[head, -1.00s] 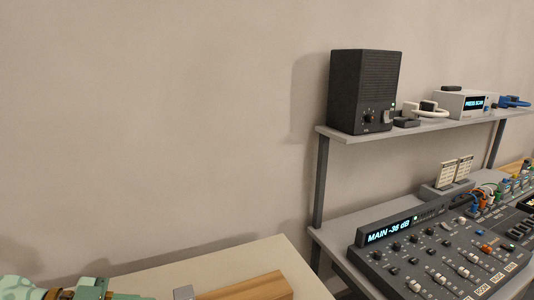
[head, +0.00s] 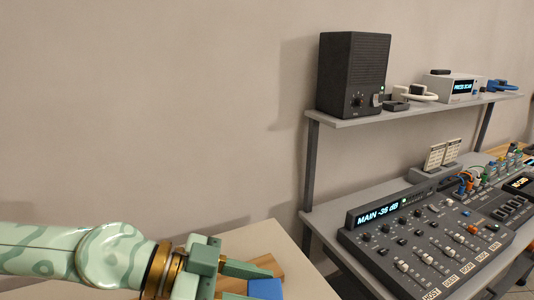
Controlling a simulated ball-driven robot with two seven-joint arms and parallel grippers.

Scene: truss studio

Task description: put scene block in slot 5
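A blue block (head: 265,289) shows at the bottom edge, partly cut off; it is the only block I can make out, and I cannot read a mark on it. My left gripper (head: 251,283), pale green, reaches in from the left over the table. Its fingers stand apart, with the block at their tips; whether they grip it is unclear. A dark unit with a lit screen (head: 519,183) is at the far right; dark recesses (head: 505,204) lie before it, but I cannot tell which is slot 5. My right gripper is out of view.
A mixing console (head: 425,240) with a display sits on a grey rack. A black speaker (head: 353,75) and a white device (head: 455,88) stand on the shelf (head: 400,108) above. A pale table (head: 290,245) bears a wooden board (head: 270,266) near my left gripper.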

